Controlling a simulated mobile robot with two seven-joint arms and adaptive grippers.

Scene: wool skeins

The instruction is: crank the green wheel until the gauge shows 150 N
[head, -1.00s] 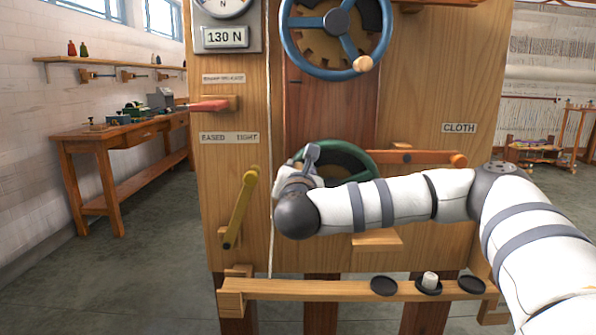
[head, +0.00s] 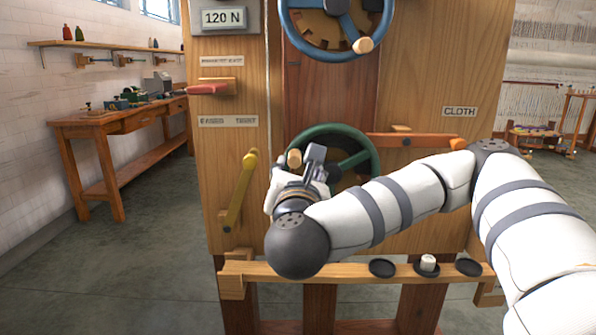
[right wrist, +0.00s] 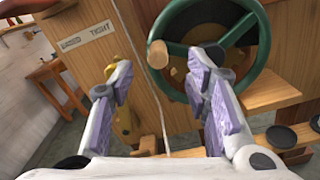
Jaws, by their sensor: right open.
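The green wheel (head: 334,130) is on the wooden panel, below a blue wheel. Its pale wooden crank knob (head: 294,158) is at the wheel's left side. In the right wrist view the green wheel (right wrist: 262,45) is at the upper right, with the knob (right wrist: 157,53) standing out from its left rim. My right gripper (head: 306,166) is in front of the wheel's lower left. Its fingers (right wrist: 160,88) are wide apart and empty, with the knob ahead of the gap between them. The gauge readout (head: 224,17) shows 120 N; its dial is out of frame. My left gripper is not in view.
The blue wheel (head: 333,50) is just above. A yellow lever (head: 240,190) stands left of my gripper, and a cord runs down between them. A red handle (head: 208,89) is higher left. An orange-tipped bar (head: 415,141) lies right, above my forearm. A ledge (head: 330,270) with black discs runs below.

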